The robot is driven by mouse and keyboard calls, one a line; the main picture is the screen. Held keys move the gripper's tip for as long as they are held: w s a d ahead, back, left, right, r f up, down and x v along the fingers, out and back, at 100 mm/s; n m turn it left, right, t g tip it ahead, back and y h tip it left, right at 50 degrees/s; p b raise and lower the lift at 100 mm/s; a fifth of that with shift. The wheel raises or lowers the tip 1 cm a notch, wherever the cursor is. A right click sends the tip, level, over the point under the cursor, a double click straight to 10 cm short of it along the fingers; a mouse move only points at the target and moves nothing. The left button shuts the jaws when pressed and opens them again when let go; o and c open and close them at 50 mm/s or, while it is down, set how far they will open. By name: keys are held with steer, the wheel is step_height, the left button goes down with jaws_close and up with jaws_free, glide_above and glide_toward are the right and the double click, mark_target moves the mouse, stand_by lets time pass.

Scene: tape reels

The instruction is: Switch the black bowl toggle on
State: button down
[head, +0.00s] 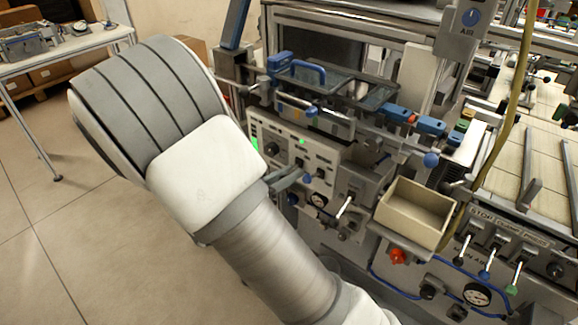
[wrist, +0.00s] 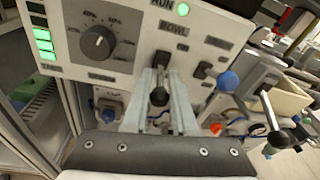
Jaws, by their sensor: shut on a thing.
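The black bowl toggle (wrist: 159,96) is under the BOWL label on the pale control panel (wrist: 130,45) in the wrist view. Its black knob hangs below its pale mount, so the lever appears to point down and out toward the camera. My gripper (wrist: 160,88) has its two grey fingers on either side of the knob, closed on it. In the head view my gripper (head: 288,181) reaches the front of the same panel (head: 300,150) from the left. The toggle cannot be made out clearly there.
A second black switch (wrist: 201,71) sits just right of the toggle. A dial (wrist: 98,42) and lit green bars (wrist: 43,40) are at left. A green lamp (wrist: 183,9) glows by RUN. A beige open bin (head: 415,215) juts out at right.

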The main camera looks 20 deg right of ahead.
step_height(320, 180, up, 2)
steer(key=g+y+p, duration=0.1)
steer(key=p, duration=0.3)
steer(key=g+y+p, duration=0.1)
steer(key=y+p, duration=0.1)
steer(key=p, duration=0.2)
steer(key=shift+r, duration=0.25)
steer(key=shift+r+g+y+p, duration=0.2)
steer(key=shift+g+y+p, duration=0.3)
steer(key=shift+y+p, duration=0.55)
steer(key=shift+p, duration=0.6)
steer(key=shift+g+y, duration=0.25)
steer(key=shift+g, duration=0.05)
steer(key=shift+f, duration=0.1)
